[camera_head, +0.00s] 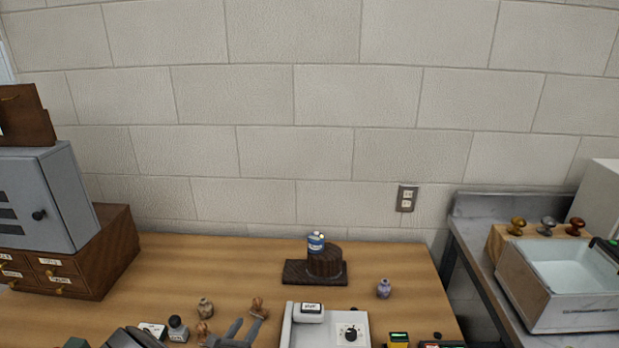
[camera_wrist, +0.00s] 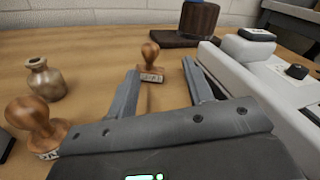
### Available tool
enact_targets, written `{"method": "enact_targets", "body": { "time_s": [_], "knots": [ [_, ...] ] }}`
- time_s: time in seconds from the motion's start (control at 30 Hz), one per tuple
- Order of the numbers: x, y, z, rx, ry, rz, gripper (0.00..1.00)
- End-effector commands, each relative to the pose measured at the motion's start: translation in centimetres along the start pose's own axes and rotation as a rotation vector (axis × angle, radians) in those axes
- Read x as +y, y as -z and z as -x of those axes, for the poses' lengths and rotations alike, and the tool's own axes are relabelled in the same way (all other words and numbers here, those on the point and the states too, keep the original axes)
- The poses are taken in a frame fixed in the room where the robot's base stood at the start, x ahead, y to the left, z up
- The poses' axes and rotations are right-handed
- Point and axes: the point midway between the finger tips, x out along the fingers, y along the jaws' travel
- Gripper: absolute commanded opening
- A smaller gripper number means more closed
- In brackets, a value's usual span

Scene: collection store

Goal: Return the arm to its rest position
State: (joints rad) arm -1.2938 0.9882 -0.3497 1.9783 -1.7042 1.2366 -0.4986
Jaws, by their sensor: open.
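My gripper (camera_wrist: 161,66) is open, with nothing between its fingers. In the head view, my gripper (camera_head: 243,324) is low over the front of the wooden table (camera_head: 190,265). A wooden-handled stamp (camera_wrist: 151,62) stands on the table beyond the fingertips, in line with the gap between them; it also shows in the head view (camera_head: 258,307). Another wooden-handled stamp (camera_wrist: 36,125) stands left of the gripper, with a small brownish vase (camera_wrist: 45,80) behind it. The rest of my arm is mostly out of view.
A white device with a black knob (camera_head: 349,333) stands close right of my gripper. A blue-and-white jar (camera_head: 316,243) sits on a dark wooden stand (camera_head: 325,264) at the back. A small bluish vase (camera_head: 383,289) stands right. Wooden drawers (camera_head: 55,275) are at left. The table's back left is clear.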

Motion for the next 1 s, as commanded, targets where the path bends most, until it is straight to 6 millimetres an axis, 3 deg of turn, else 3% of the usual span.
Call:
{"method": "enact_targets", "body": {
  "time_s": [0.27,0.53,0.77,1.0],
  "knots": [
    [-8.1,-2.5,-3.7,0.174,0.228,-0.241,0.47],
    [-18.7,-4.4,-5.7,0.378,0.53,-0.587,0.47],
    [-27.1,-5.5,-5.0,0.523,0.787,-0.914,0.47],
    [-34.4,-6.7,-2.6,0.633,1.033,-1.272,0.47]
  ]
}}
